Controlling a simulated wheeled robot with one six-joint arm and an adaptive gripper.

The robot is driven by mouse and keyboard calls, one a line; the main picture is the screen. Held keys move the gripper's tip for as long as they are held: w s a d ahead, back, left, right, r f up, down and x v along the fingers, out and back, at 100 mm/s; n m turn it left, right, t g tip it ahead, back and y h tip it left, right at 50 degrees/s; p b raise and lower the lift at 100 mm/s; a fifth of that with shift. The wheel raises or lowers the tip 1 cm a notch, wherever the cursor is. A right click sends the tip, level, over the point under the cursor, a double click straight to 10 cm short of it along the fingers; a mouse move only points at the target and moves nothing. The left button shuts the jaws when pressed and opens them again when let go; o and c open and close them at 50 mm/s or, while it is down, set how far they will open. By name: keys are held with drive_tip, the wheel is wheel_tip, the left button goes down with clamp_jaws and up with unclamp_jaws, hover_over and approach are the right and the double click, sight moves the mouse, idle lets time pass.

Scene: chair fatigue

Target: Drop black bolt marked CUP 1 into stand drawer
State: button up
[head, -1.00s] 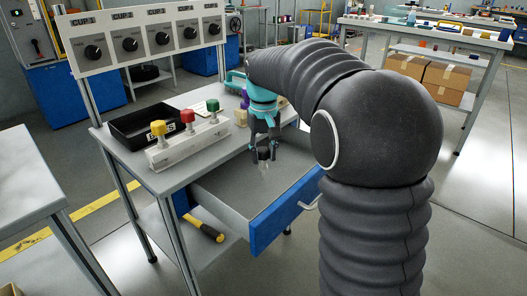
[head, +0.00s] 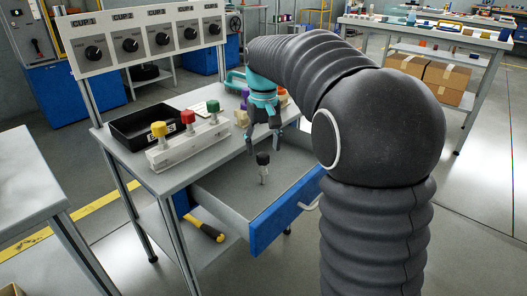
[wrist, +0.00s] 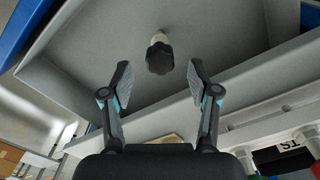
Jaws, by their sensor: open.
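The black-headed bolt (head: 263,158) is upright, head up and pale shank down, within the open drawer's outline. It also shows in the wrist view (wrist: 160,60), beyond the fingertips and apart from them. I cannot tell whether its shank touches the drawer floor, and no CUP 1 marking is readable on it. The stand drawer (head: 224,207) is pulled out from the stand, with a blue front and grey inside. My gripper (head: 264,146) is open and empty, above the bolt and the drawer's rear part.
On the stand top, a white holder (head: 188,145) carries yellow, red and green knobs, beside a black tray (head: 140,126). Purple and other small items stand behind my gripper. A yellow-handled tool (head: 207,230) lies on the lower shelf. The rest of the drawer looks clear.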

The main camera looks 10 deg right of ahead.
wheel_tip(320, 180, up, 10)
drive_tip(key=p, duration=0.1)
drive_tip(key=s+f+t, duration=0.2)
drive_tip(key=s+t, duration=0.1)
drive_tip(key=s, duration=1.1)
drive_tip(key=s+f+t, duration=0.2)
drive_tip(key=s+f, duration=0.8)
drive_tip(key=s, duration=0.3)
drive_tip(key=shift+s+d+f+m+t, duration=0.25)
drive_tip(key=shift+s+d+m+t, duration=0.1)
drive_tip(key=shift+d+m, duration=0.1)
